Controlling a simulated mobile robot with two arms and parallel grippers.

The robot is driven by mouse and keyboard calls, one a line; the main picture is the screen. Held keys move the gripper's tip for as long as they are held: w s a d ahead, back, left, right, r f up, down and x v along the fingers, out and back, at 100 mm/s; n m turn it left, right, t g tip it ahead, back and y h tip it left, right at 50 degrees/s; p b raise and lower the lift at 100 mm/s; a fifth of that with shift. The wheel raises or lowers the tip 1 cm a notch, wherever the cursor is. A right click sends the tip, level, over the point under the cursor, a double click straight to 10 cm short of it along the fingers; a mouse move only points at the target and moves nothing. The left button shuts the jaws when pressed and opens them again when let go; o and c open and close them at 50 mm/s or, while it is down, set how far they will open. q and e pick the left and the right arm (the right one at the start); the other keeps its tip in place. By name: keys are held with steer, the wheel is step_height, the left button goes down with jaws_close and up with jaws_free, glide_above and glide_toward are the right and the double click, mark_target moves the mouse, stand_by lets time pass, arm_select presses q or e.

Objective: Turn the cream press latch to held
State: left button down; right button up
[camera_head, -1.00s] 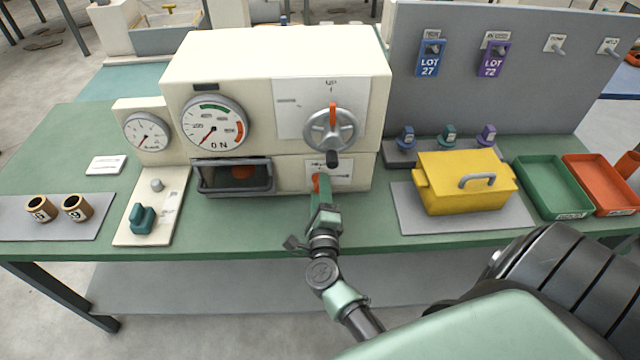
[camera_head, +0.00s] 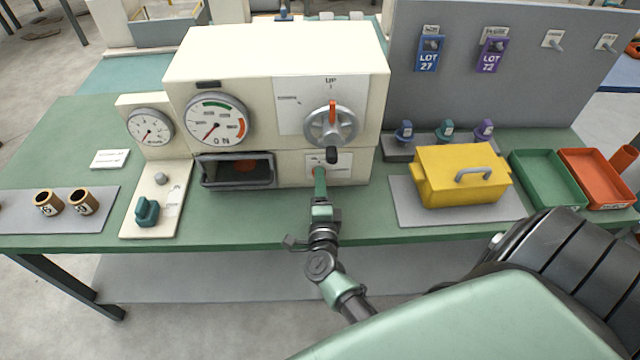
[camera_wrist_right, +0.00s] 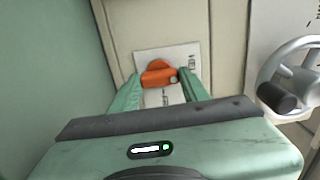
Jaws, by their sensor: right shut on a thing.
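The cream press (camera_head: 270,60) stands on the green bench. Its latch is an orange knob on a white plate below the handwheel; it shows in the right wrist view (camera_wrist_right: 158,75). My right gripper (camera_head: 319,180) reaches the plate from the front. In the right wrist view its two green fingers (camera_wrist_right: 160,92) stand on either side of the orange latch and are shut on it. In the head view the gripper hides most of the latch. The plate's markings are too small to read. My left gripper is not in view.
The grey handwheel (camera_head: 331,125) with a dark knob sits just above the gripper. An open drawer-like opening (camera_head: 237,171) is to the left. A yellow lidded box (camera_head: 462,175) stands to the right.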

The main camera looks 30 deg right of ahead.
steer(key=o, duration=1.4)
steer(key=shift+c, duration=0.2)
steer(key=v, duration=0.8)
steer(key=shift+p, duration=0.35)
steer(key=shift+d, duration=0.1)
